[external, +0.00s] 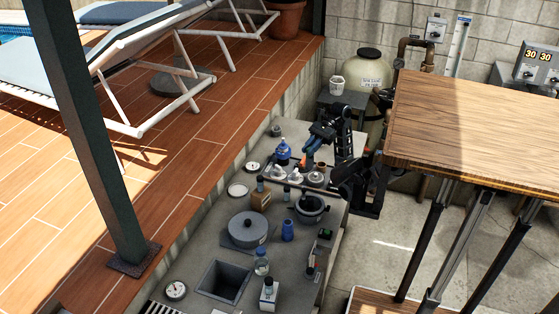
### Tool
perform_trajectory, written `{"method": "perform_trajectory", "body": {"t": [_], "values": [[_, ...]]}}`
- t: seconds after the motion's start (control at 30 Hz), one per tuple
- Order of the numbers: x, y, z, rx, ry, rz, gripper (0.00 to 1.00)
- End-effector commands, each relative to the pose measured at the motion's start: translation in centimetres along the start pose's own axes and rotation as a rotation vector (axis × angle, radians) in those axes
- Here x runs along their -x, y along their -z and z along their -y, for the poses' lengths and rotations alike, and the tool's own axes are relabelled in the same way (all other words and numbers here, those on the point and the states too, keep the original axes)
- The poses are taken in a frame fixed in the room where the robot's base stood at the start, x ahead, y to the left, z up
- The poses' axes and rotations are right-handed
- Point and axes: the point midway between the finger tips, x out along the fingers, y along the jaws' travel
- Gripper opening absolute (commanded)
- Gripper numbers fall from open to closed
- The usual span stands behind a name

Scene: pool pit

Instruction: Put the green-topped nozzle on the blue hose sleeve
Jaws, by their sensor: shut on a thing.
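My gripper (306,160) is at the end of the dark arm, low over the far part of the grey counter. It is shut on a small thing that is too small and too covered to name. Small pale, dome-like pieces (279,172) stand in a row just below the gripper, one of them close to its tips. I cannot make out a green top among them. A blue cylinder (288,231) stands upright mid-counter; I cannot tell if it is the hose sleeve. A blue rounded object (283,152) stands left of the gripper.
The grey counter (205,257) also holds a large round lidded pot (248,229), a dark pot (310,208), a brown box (261,198), a clear jar (261,263), a white bottle (269,290) and a gauge (176,290). A square basin (223,282) opens near the front. A wooden table (470,120) stands right.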

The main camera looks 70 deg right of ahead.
Motion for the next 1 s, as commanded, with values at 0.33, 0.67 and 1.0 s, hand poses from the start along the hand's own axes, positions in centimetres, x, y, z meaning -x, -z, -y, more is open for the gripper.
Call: {"method": "perform_trajectory", "body": {"t": [0.33, 0.67, 1.0], "values": [[-2.4, 5.6, 0.0, -0.007, -0.002, 0.002, 0.0], [-4.2, 10.0, 0.1, -0.001, 0.0, 0.001, 0.0], [-6.7, 10.4, 0.1, 0.002, -0.004, 0.002, 0.0]]}}
